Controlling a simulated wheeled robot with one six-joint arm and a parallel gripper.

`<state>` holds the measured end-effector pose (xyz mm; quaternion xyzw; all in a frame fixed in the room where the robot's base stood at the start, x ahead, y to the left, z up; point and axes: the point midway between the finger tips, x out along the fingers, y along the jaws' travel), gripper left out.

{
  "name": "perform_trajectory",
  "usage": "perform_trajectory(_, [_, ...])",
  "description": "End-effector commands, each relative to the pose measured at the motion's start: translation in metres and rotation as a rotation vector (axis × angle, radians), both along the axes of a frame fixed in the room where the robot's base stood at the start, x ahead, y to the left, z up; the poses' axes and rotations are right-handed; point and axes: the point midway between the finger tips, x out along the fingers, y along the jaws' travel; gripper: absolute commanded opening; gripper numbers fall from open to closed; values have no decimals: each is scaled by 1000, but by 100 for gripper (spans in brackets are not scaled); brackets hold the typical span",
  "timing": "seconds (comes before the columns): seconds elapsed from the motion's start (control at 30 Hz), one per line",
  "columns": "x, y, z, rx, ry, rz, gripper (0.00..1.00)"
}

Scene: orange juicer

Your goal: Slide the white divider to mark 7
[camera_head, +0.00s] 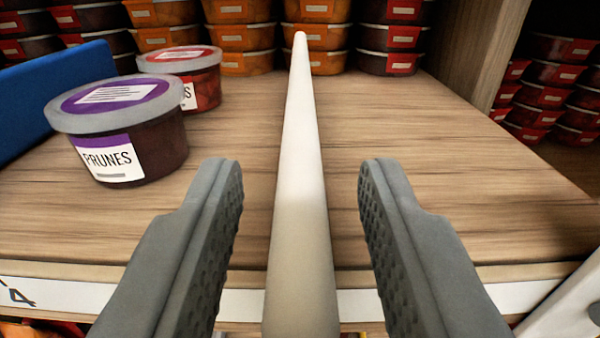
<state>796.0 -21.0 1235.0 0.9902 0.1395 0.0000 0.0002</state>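The white divider (300,150) is a long rounded bar that runs from the bottom middle of the view back across the wooden shelf. My gripper (302,180) is open, with one grey finger on each side of the divider. There is a visible gap between each finger and the bar. A white strip (410,303) runs along the shelf's front edge, and a mark "4" (20,295) shows on it at the far left. Mark 7 cannot be seen. My fingers hide parts of the strip.
A prunes tub (120,130) and a red-lidded tub (195,78) stand left of the divider, beside a blue panel (40,100). Stacked tubs (240,38) line the back. The shelf (430,150) right of the divider is bare up to a wooden upright (478,50).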

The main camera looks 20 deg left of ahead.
Motion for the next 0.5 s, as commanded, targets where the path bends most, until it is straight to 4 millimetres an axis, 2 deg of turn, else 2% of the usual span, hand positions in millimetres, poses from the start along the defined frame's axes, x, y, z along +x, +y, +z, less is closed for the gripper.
perform_trajectory(0.2, [0,0,0,0,0,0,35])
perform_trajectory(0.4, [0,0,0,0,0,0,0])
perform_trajectory(0.5, [0,0,0,0,0,0,0])
